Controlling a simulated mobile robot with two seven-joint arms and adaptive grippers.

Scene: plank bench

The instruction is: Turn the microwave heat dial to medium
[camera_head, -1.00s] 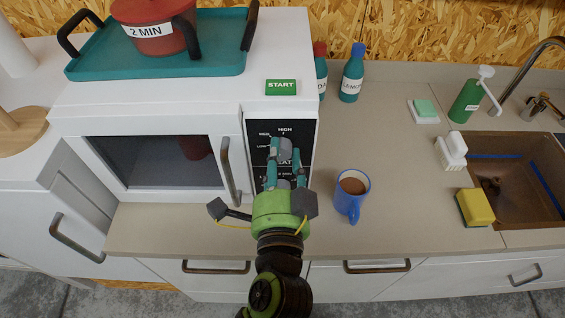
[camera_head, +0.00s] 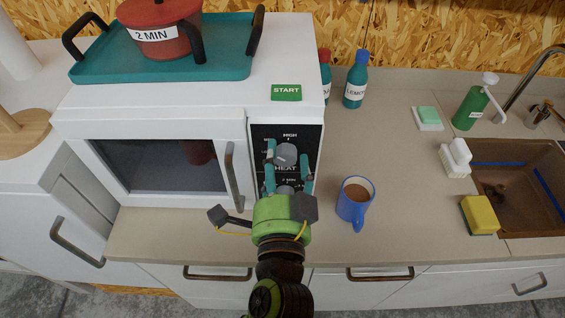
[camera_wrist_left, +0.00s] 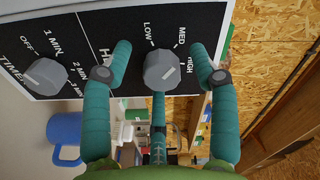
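The white microwave (camera_head: 85,115) stands on the counter with its door shut. Its black control panel (camera_head: 312,140) is at the right of its front. The grey heat dial (camera_head: 287,154) is on the panel's upper part; it also shows in the left wrist view (camera_wrist_left: 166,70), near the printed words LOW, MED and HIGH. Its exact pointing is hard to tell. My left gripper (camera_head: 289,158) is open, with one teal finger on each side of the heat dial and gaps visible in the left wrist view (camera_wrist_left: 160,50). The grey time dial (camera_wrist_left: 45,76) is below it. My right gripper is not in view.
A blue mug (camera_head: 354,203) of brown drink stands close to the right of my left gripper. The microwave door handle (camera_head: 234,176) is just left of it. A teal tray (camera_head: 90,68) with a red pot (camera_head: 160,14) and a green START button (camera_head: 286,92) are on top.

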